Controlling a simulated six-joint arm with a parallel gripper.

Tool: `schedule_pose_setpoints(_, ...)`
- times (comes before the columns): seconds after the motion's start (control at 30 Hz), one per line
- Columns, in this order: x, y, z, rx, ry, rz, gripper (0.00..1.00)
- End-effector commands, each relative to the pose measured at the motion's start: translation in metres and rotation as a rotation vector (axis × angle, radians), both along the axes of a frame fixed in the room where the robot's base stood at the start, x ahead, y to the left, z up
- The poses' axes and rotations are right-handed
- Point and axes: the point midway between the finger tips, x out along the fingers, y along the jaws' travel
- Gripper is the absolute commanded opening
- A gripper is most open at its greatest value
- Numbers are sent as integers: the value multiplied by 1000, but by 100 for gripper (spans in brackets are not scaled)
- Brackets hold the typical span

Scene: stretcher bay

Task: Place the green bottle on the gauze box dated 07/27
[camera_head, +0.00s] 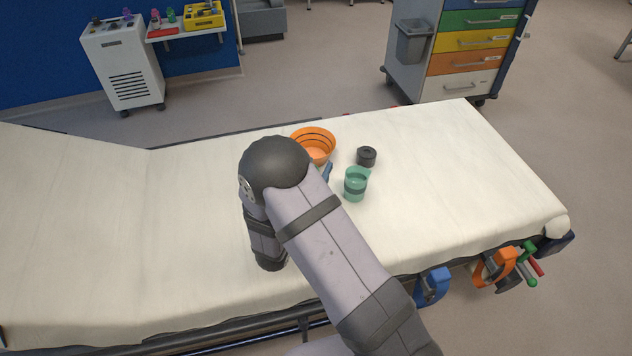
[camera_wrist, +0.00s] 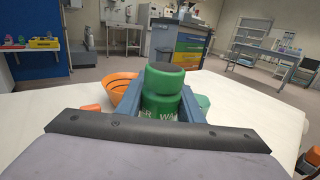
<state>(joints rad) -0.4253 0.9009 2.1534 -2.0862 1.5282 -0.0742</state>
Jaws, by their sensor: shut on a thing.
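The green bottle (camera_wrist: 164,80) is in the wrist view, with part of its white lettering showing. My gripper (camera_wrist: 163,95) is shut on it, with one blue-grey finger on each side. In the head view my arm hides the bottle and most of the gripper; only a bit of a blue finger shows beside the arm. I cannot make out a gauze box or any date in either view. A small orange piece (camera_wrist: 90,107) shows left of the bottle in the wrist view, too small to identify.
On the white stretcher (camera_head: 455,190), an orange bowl (camera_head: 312,137) stands behind my arm. A black roll (camera_head: 366,156) and a teal cup (camera_head: 355,184) stand to its right. The right part of the stretcher is clear. Coloured clamps hang at its front edge.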

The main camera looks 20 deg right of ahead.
Motion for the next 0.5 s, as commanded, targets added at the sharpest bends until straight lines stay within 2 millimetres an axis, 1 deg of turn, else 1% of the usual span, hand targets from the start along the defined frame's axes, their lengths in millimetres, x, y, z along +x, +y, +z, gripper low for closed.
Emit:
schedule_pose_setpoints(0.17,0,0,-2,0,-1,0,7)
schedule_pose_setpoints(0.23,0,0,-6,-1,-1,0,7)
schedule_pose_setpoints(0.5,0,0,-36,-1,-1,0,7)
